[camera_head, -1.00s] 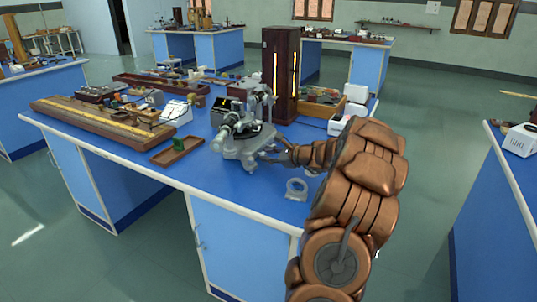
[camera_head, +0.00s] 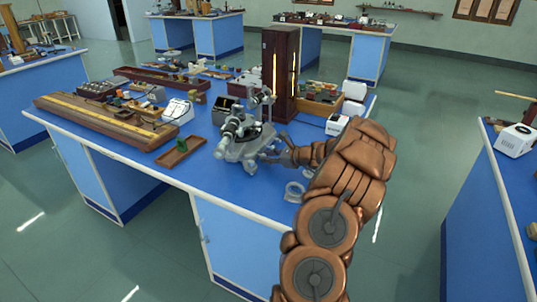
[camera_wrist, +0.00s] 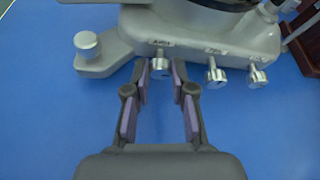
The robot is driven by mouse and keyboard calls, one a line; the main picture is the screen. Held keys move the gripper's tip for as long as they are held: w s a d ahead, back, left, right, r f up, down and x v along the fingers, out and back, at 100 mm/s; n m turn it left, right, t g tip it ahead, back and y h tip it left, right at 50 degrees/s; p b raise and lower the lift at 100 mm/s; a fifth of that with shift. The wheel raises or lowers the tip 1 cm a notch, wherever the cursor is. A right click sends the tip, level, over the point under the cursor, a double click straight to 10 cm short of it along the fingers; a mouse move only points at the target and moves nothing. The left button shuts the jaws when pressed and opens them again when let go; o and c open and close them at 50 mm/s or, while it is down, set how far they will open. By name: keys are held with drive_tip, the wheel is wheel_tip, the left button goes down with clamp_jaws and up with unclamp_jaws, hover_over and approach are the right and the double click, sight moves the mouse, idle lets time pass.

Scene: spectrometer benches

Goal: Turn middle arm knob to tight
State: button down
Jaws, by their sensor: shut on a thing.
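The spectrometer (camera_head: 243,148), a grey metal instrument, stands on the blue bench. In the wrist view its base (camera_wrist: 190,35) has a row of three silver knobs on its near side: a left knob (camera_wrist: 160,64), a middle knob (camera_wrist: 215,76) and a right knob (camera_wrist: 257,77). Small labels above them are too small to read surely. My gripper (camera_wrist: 161,75) has its purple-padded fingers on either side of the left knob and is shut on it. The middle and right knobs are outside the fingers. In the head view my gripper (camera_head: 284,157) reaches the base from the right.
A separate round silver foot (camera_wrist: 87,45) projects from the base at left. A clear ring (camera_head: 294,191) lies near the bench's front edge. A tall dark wooden lamp housing (camera_head: 279,75) stands behind the spectrometer. A small wooden tray (camera_head: 180,151) lies to its left.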

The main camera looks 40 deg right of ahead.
drive_tip(key=c, duration=1)
unclamp_jaws()
wheel_tip(320, 180, up, 10)
drive_tip(key=shift+s, duration=0.1)
idle(0.3)
